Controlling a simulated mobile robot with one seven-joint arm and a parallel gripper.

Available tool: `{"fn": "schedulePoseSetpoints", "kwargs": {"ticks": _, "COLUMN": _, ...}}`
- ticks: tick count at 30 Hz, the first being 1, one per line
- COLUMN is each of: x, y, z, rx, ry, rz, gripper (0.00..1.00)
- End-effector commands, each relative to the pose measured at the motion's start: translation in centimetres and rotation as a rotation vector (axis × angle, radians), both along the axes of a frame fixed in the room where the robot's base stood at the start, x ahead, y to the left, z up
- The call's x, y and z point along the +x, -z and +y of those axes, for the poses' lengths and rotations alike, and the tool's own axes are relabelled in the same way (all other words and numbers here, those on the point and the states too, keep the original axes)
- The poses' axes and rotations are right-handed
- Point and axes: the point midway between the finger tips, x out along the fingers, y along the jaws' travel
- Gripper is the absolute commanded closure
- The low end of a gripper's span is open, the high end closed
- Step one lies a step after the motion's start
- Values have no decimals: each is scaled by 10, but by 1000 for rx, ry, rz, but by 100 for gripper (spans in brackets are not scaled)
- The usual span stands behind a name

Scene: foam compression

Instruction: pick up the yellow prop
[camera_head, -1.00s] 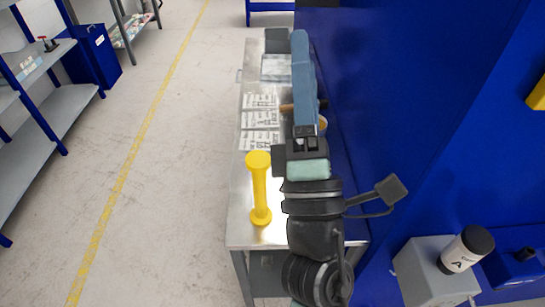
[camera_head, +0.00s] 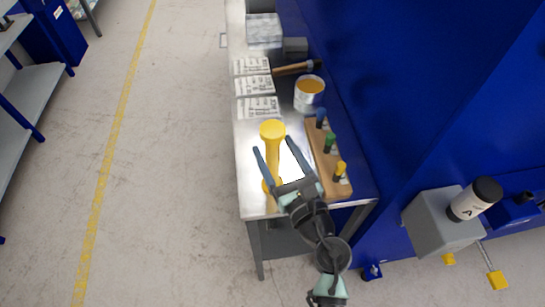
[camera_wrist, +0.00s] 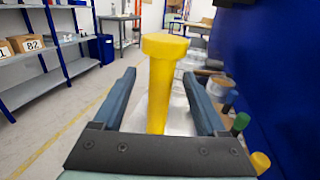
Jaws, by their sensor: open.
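The yellow prop (camera_head: 273,152) stands upright near the front left of the metal bench. It is a post with a wider round cap and a round foot. My gripper (camera_head: 271,144) is open, its two blue fingers reaching toward the prop from the near side. In the wrist view the prop (camera_wrist: 161,85) rises between the fingers (camera_wrist: 158,76), with space on both sides. I cannot tell from this view whether the whole post lies between the fingertips. The prop's foot is partly hidden by my gripper.
A wooden block (camera_head: 321,160) with blue, green and yellow pegs stands just right of the prop. A tin of orange contents (camera_head: 309,93), a hammer (camera_head: 294,68) and printed sheets (camera_head: 257,107) lie farther back on the bench (camera_head: 247,150). A blue wall (camera_head: 390,80) bounds the right.

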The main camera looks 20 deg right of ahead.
Motion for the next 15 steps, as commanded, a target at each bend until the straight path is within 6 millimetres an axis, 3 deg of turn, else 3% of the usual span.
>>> {"fn": "schedulePoseSetpoints", "kwargs": {"ticks": 15, "x": 53, "y": -3, "z": -3, "rx": 0, "ry": -1, "rz": -1, "gripper": 26}}
